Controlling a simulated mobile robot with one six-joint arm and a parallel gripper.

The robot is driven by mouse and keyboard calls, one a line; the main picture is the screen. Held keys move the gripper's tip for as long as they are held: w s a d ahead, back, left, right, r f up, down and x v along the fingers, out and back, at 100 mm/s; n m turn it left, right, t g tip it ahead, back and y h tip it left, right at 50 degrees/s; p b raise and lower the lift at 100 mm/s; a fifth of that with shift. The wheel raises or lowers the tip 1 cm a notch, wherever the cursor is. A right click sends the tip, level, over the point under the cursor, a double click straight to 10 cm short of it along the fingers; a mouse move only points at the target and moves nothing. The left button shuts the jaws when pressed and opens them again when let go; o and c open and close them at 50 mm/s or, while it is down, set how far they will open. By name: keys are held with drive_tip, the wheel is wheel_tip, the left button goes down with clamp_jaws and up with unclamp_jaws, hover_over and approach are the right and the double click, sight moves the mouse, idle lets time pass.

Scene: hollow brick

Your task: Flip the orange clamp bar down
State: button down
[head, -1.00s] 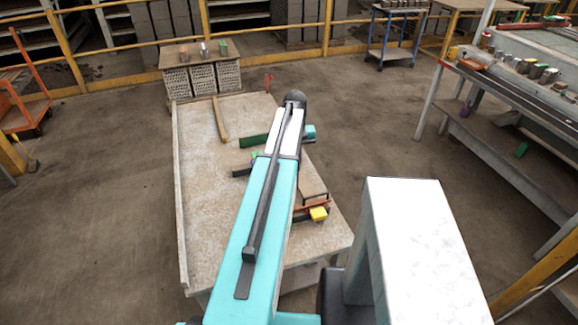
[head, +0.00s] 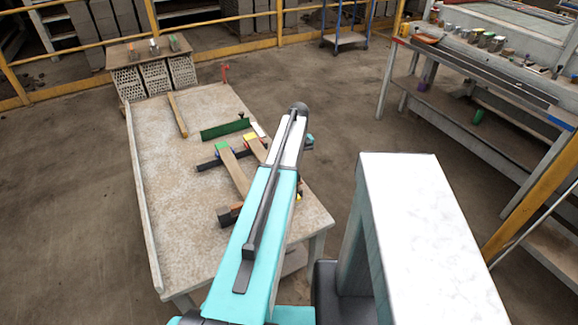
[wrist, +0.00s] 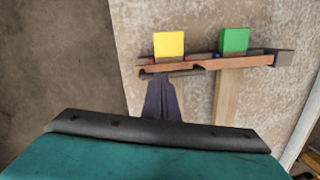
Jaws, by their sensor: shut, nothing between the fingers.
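The orange clamp bar (wrist: 208,64) runs across the wrist view beside a dark rail with a dark end block (wrist: 285,57) at its right. A yellow block (wrist: 169,43) and a green block (wrist: 234,40) show just beyond it. In the head view a bit of the orange bar (head: 237,206) shows beside my arm, which hides most of it. My gripper (wrist: 160,80) is shut and empty, its dark tip overlapping the bar's left part. I cannot tell whether they touch. The fingers are hidden in the head view.
Wooden planks (head: 232,170) lie on the pale table (head: 180,230). A green strip (head: 225,129) and a loose wooden stick (head: 177,115) lie farther back. A small bench with crates (head: 154,78) stands behind; a workbench (head: 480,65) is at right. The table's left part is clear.

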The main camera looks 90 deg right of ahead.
wheel_tip(320, 180, down, 2)
drive_tip(key=shift+s+a+f+b, duration=0.15)
drive_tip(key=shift+f+b, duration=0.1)
drive_tip(key=shift+b, duration=0.1)
drive_tip(key=shift+f, duration=0.2)
drive_tip(key=shift+s, duration=0.1)
drive_tip(key=shift+r, duration=0.65)
drive_tip(key=s+d+r, duration=0.6)
drive_tip(key=s+r, duration=0.1)
drive_tip(key=r, duration=0.1)
drive_tip(key=shift+d, duration=0.2)
idle(0.7)
